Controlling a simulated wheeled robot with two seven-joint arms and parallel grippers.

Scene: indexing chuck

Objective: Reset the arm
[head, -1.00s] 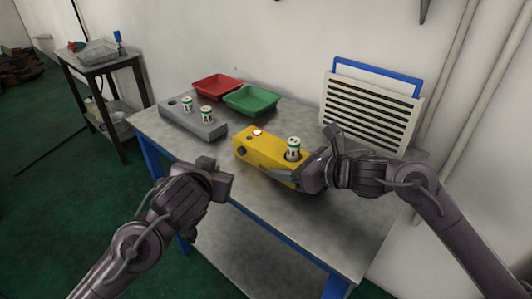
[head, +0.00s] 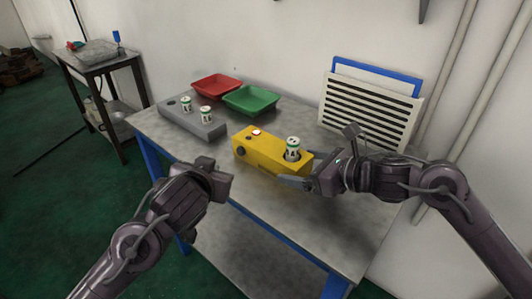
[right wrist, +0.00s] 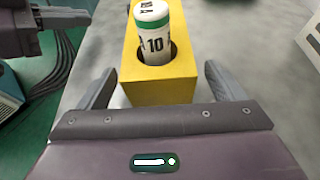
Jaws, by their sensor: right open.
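The yellow chuck box (head: 262,152) stands on the table with a white and green cylinder (head: 292,147) upright in the hole at its right end. It has a red-and-white button on top and a dark knob on its left end. My right gripper (head: 318,160) is open just right of the box; in the right wrist view its fingers (right wrist: 165,88) are spread either side of the box's near end, with the cylinder, marked 10, beyond them. My left gripper (head: 222,178) hangs at the table's front edge, away from the box; its fingers are not clear.
A grey block (head: 180,122) holds two similar cylinders at the back left. A red tray (head: 216,86) and a green tray (head: 250,100) lie behind. A white slatted panel (head: 367,112) stands at the back right. The table (head: 270,205) is bare in front of the box.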

